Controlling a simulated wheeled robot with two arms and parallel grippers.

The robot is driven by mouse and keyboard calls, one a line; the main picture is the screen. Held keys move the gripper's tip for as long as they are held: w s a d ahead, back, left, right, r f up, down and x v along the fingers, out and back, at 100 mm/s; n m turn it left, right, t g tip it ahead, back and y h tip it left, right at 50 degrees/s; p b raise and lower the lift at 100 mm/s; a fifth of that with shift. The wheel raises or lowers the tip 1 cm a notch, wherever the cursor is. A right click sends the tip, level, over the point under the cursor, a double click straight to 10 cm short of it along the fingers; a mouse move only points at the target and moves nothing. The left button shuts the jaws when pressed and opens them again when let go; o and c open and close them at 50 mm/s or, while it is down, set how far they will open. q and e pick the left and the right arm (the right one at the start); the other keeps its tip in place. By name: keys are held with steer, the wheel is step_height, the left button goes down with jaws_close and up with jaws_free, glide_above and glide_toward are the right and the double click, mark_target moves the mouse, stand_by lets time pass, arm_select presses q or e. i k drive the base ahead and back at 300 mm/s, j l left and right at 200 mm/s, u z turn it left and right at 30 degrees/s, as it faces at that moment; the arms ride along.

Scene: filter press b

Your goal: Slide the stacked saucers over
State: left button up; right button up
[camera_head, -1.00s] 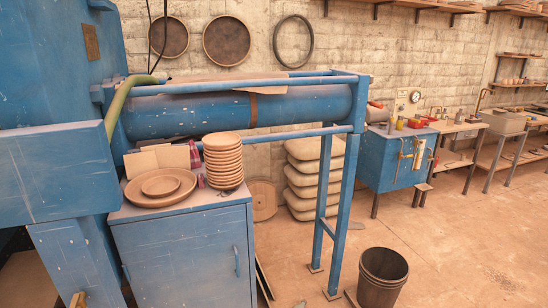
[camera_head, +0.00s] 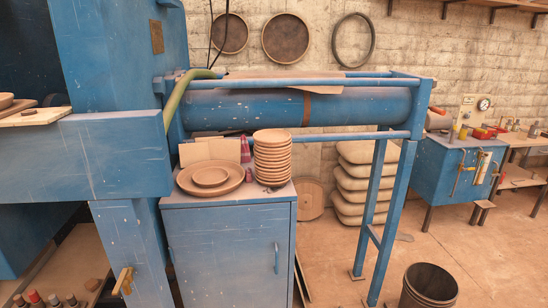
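A tall stack of terracotta saucers (camera_head: 273,158) stands upright on the right part of the blue cabinet's top (camera_head: 230,198). To its left a wide shallow dish (camera_head: 184,181) lies on the same top, with a smaller dish (camera_head: 211,176) inside it. The stack and the wide dish are close together. Neither of my grippers is in view.
A blue press frame (camera_head: 120,150) stands to the left, and its cylinder and rails (camera_head: 250,108) run behind and above the stack. Pale boards (camera_head: 210,151) and small reddish items (camera_head: 245,150) stand behind the dishes. A dark bucket (camera_head: 430,287) is on the floor at right.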

mark_target(272, 150)
steer(key=i+j+z, duration=0.9)
steer(key=k+l, duration=0.05)
